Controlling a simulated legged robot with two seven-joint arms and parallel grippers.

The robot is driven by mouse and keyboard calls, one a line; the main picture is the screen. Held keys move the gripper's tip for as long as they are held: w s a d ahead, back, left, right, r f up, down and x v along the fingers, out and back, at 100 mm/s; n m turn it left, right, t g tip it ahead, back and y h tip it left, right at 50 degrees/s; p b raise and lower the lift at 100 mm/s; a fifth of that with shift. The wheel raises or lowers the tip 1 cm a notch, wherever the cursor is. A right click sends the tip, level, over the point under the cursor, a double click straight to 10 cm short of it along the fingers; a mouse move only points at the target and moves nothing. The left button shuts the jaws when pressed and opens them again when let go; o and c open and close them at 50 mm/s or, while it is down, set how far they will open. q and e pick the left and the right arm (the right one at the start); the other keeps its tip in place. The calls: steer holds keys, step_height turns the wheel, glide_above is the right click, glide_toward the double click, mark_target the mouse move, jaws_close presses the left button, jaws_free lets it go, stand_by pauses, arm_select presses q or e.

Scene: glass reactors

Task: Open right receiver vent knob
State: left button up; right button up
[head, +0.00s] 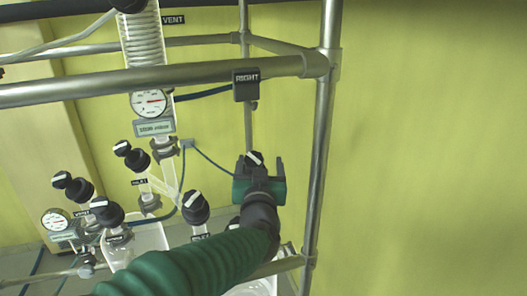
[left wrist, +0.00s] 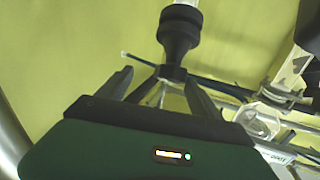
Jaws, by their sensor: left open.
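A black knob with a white pointer mark (head: 255,158) shows at my left gripper (head: 260,168) in the head view, below the RIGHT sign (head: 247,84). No label for this knob is readable, so I cannot confirm it is the right receiver vent. In the left wrist view, a black knob with a narrow neck and flared base (left wrist: 178,32) stands just beyond my left gripper (left wrist: 158,78). The fingers are open, one on each side of the knob's lower part. I cannot tell whether they touch it. My right gripper is not in view.
Several other black knobs, such as one at the lower middle (head: 196,208), stand on glassware to the left. A metal frame post (head: 322,130) rises close to the right of the gripper, and a horizontal rail (head: 190,74) crosses above. Yellow wall (head: 430,150) is beyond.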

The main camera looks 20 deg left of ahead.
mark_target(255, 156)
arm_select(q)
steer(key=w+a, duration=0.2)
steer(key=w+a+f+p, duration=0.1)
steer(key=w+a, duration=0.1)
steer(key=w, duration=0.1)
steer(key=shift+w+a, duration=0.2)
steer(key=shift+w+f, duration=0.1)
steer(key=shift+w, duration=0.1)
steer(key=shift+s+d+r, duration=0.2)
steer(key=shift+s+d, duration=0.05)
steer(key=shift+d, duration=0.35)
steer(key=shift+c, duration=0.4)
steer(key=shift+d, duration=0.2)
steer(key=shift+c, duration=1.1)
steer(key=shift+d+r, duration=0.1)
steer(key=shift+d, duration=0.05)
steer(key=shift+c, duration=1.3)
steer(key=shift+s+a, duration=0.1)
steer(key=shift+a, duration=0.4)
steer(key=c, duration=0.7)
steer(key=shift+c, duration=0.5)
steer(key=shift+d, duration=0.1)
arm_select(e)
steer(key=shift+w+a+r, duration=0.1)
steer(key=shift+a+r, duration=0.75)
arm_select(q)
steer(key=shift+d, duration=0.15)
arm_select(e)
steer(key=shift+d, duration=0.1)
